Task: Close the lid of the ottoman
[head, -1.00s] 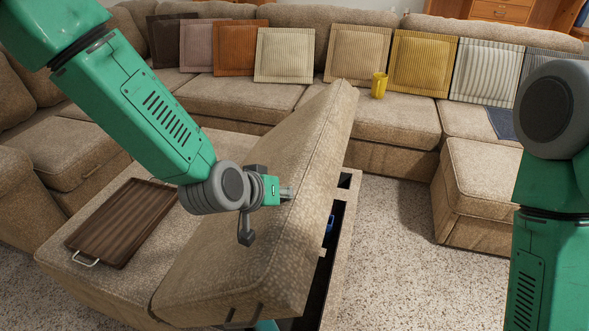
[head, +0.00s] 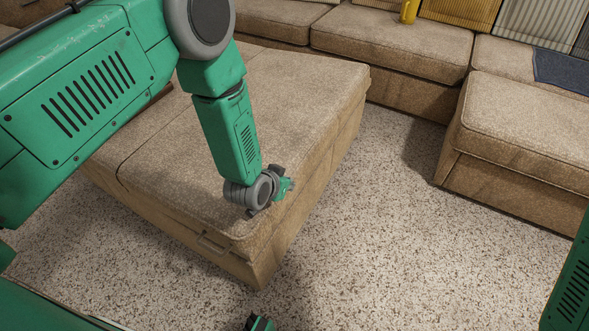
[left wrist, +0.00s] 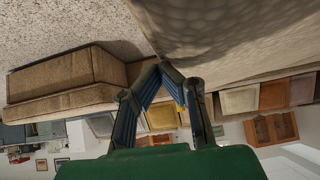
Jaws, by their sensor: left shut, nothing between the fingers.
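The ottoman (head: 290,95) is beige and stands left of centre in the head view, its lid lying flat and level along the visible edges. My left gripper (head: 288,186) is at the lid's right edge near the front corner; whether it touches is hard to tell. In the left wrist view the left gripper's fingers (left wrist: 166,68) meet at the tips with nothing between them, close to the beige fabric (left wrist: 220,35).
A sectional sofa (head: 390,40) runs along the back, with a yellow cup (head: 409,11) and cushions (head: 461,12). A separate sofa section (head: 525,125) juts forward at the right. Speckled carpet (head: 390,230) lies clear between it and the ottoman.

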